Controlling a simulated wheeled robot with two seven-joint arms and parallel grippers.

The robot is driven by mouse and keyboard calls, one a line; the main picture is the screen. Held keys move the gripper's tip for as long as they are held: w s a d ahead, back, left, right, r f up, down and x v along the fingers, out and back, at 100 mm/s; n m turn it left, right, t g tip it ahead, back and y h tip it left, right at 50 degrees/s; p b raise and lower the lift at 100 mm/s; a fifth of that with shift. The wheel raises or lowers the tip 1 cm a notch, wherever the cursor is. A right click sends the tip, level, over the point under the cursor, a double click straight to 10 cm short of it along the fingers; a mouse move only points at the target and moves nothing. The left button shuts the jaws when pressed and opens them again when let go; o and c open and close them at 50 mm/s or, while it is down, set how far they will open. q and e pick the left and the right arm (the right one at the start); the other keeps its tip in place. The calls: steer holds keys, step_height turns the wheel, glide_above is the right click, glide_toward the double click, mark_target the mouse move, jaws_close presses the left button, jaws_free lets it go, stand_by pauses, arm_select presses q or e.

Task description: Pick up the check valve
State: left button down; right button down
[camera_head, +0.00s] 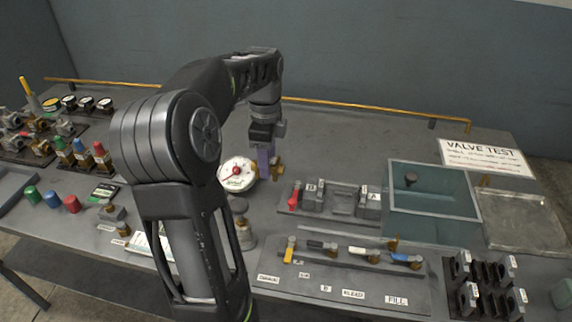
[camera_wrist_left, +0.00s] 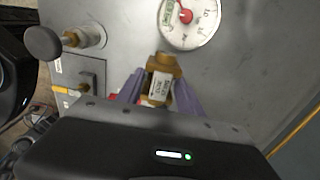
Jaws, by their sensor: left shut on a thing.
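The check valve, a brass body with a white label, shows in the left wrist view (camera_wrist_left: 160,84) between the purple fingers of my left gripper (camera_wrist_left: 160,92). The label's text is too small to read. The gripper is shut on the valve. Whether the valve touches the bench is unclear. My right gripper is not in view.
A round white gauge (camera_head: 237,174) is close beside the gripper. A hand pump-like piece with a round knob (camera_head: 241,225) stands nearer. A vise-like fixture (camera_head: 335,200), a glass-topped tank (camera_head: 432,190) and a lever manifold (camera_head: 345,252) lie to the right. Valves and fittings (camera_head: 40,140) crowd the left.

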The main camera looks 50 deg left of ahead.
arm_select(q)
steer(key=shift+s+a, duration=0.2)
steer(key=shift+a, duration=0.05)
steer(key=shift+r, duration=0.15)
stand_by(0.4)
